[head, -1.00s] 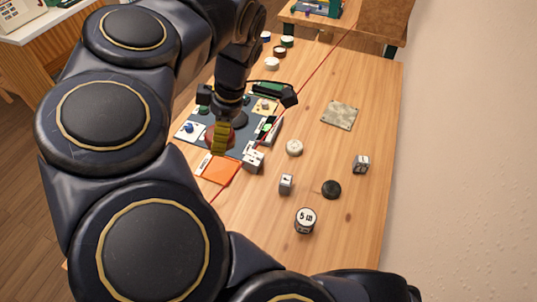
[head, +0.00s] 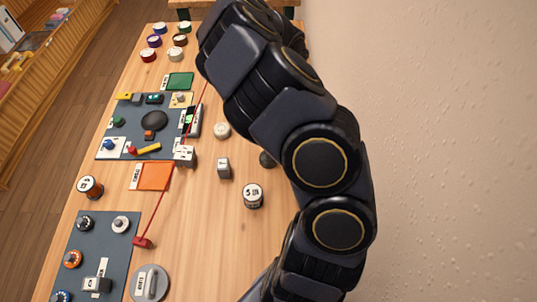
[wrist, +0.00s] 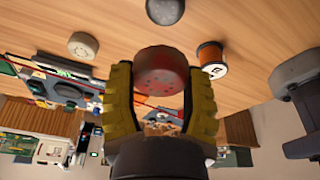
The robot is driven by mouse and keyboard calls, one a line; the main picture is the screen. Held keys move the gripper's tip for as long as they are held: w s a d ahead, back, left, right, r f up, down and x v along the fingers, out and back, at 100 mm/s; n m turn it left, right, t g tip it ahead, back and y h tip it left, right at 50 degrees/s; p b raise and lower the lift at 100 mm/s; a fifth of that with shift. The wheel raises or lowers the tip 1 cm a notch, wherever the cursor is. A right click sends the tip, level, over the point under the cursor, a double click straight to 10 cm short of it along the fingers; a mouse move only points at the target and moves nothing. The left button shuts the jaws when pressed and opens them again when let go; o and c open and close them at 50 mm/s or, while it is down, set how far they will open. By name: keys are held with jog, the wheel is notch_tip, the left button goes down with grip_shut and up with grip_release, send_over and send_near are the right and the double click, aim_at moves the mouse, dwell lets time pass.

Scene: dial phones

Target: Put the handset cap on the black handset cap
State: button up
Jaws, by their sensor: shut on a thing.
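My gripper (wrist: 161,88) shows in the wrist view, its yellow ridged fingers closed on the two sides of a dark red round cap with small holes (wrist: 161,68). The cap is held off the table. The black handset cap (wrist: 165,9) is a dark disc on the wood beyond the held cap, cut by the top edge of the wrist view. The two caps are apart in that picture. In the head view the black cap (head: 266,159) peeks out beside my arm, partly covered. My gripper and the red cap are hidden there behind my arm.
A white cap (head: 221,130), a small grey block (head: 224,168) and a spool (head: 252,195) stand on the open wood. A grey mat with parts (head: 125,101) and an orange square (head: 154,176) lie to the left. A wall (head: 450,150) runs along the right.

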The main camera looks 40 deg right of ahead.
aim_at(267, 157)
jog(key=shift+s+d+f, duration=0.2)
jog(key=shift+d+f, duration=0.05)
jog(key=shift+f, duration=4)
jog(key=shift+f, duration=0.1)
jog(key=o, duration=0.9)
jog(key=shift+o, duration=0.2)
jog(key=v, duration=1.2)
